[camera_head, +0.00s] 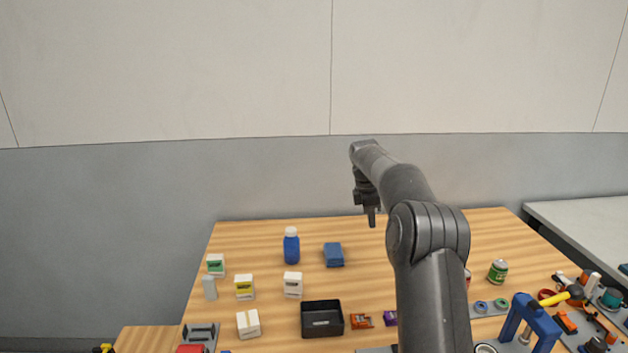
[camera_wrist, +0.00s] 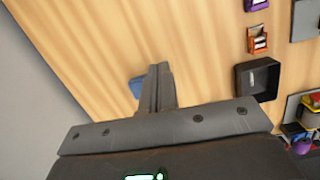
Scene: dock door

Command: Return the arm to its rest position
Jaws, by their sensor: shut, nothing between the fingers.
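My gripper (camera_head: 371,219) hangs from the end of my arm above the far part of the wooden table (camera_head: 450,240) in the head view, pointing down. It is shut and empty. In the wrist view the closed fingers (camera_wrist: 154,88) show over bare wood, with part of a blue box (camera_wrist: 137,87) behind them. In the head view the blue box (camera_head: 333,255) lies to the left of and below the gripper. My arm reaches forward and hides part of the table's right half.
A blue bottle (camera_head: 291,247), several small cartons and a black tray (camera_head: 322,331) stand left of my arm. A green can (camera_head: 498,272), a blue frame (camera_head: 533,320) and a hammer (camera_head: 560,297) are at right. A grey wall (camera_head: 120,220) rises behind.

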